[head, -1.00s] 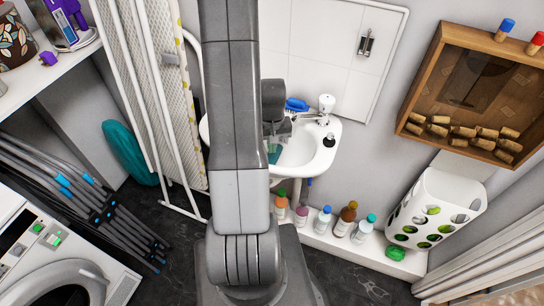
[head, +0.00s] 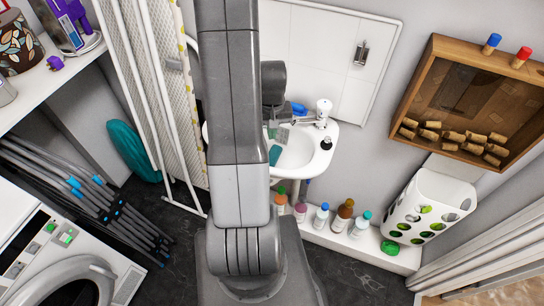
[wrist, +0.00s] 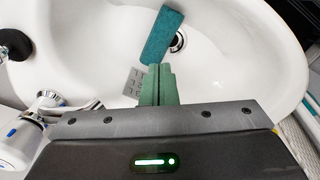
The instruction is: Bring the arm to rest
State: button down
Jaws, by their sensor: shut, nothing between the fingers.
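My gripper (wrist: 157,85) is shut and empty, its green fingers together above the white sink basin (wrist: 235,70). In the head view my arm hangs down the middle of the picture, and the gripper end shows small over the sink (head: 301,155). A teal sponge (wrist: 161,36) lies in the basin beside the drain (wrist: 178,41), apart from the fingertips. It also shows in the head view (head: 275,155). A small grey dotted piece (wrist: 133,83) is beside the fingers in the wrist view; I cannot tell what it is.
A tap (head: 322,109) stands at the sink's rim. Several bottles (head: 342,217) line the ledge below. A wooden cork box (head: 480,100) and white bag holder (head: 430,205) are right. An ironing board (head: 155,90), drying rack (head: 85,195) and washer (head: 65,260) are left.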

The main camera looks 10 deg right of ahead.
jog(key=shift+r, duration=0.15)
notch_tip(320, 180, down, 9)
jog(key=b, duration=0.6)
dwell(0.6)
